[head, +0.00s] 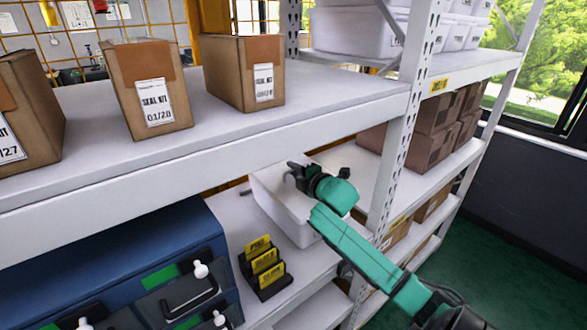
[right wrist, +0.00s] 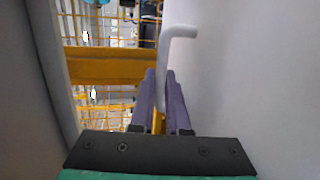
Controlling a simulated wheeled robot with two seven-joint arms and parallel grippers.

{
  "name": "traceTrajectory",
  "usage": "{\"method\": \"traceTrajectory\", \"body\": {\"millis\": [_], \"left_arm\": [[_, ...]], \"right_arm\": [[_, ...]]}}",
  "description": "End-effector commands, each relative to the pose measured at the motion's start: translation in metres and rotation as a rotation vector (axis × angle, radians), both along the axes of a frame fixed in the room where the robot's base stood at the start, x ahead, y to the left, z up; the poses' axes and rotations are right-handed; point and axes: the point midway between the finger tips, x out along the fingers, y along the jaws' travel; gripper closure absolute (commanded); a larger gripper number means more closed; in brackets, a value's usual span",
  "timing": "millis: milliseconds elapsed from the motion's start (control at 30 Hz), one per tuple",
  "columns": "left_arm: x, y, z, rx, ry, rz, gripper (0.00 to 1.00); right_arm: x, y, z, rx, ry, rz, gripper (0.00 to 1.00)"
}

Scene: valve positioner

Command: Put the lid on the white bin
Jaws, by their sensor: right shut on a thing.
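The white bin (head: 287,214) stands on the lower shelf below the front edge of the upper shelf. My right gripper (head: 293,172) is above the bin's top, partly in the shelf's shadow. The lid's outline is not clear in the head view. My left gripper is not in view.
The upper shelf (head: 200,150) with brown kit boxes (head: 155,90) overhangs the bin. A black rack of yellow cards (head: 264,266) and a blue cabinet (head: 110,265) stand to its left. A perforated post (head: 399,150) rises close to my right arm.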

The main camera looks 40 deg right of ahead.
Motion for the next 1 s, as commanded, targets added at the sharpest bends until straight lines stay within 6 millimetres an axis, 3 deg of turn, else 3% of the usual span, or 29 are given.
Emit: {"method": "traceTrajectory", "body": {"millis": [133,1000], "left_arm": [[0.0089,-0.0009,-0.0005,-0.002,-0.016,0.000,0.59],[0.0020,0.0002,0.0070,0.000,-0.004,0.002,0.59]], "right_arm": [[0.0001,-0.0001,-0.0032,-0.001,-0.003,0.000,1.00],[-0.0014,0.0021,-0.0022,0.001,0.002,0.008,1.00]]}}
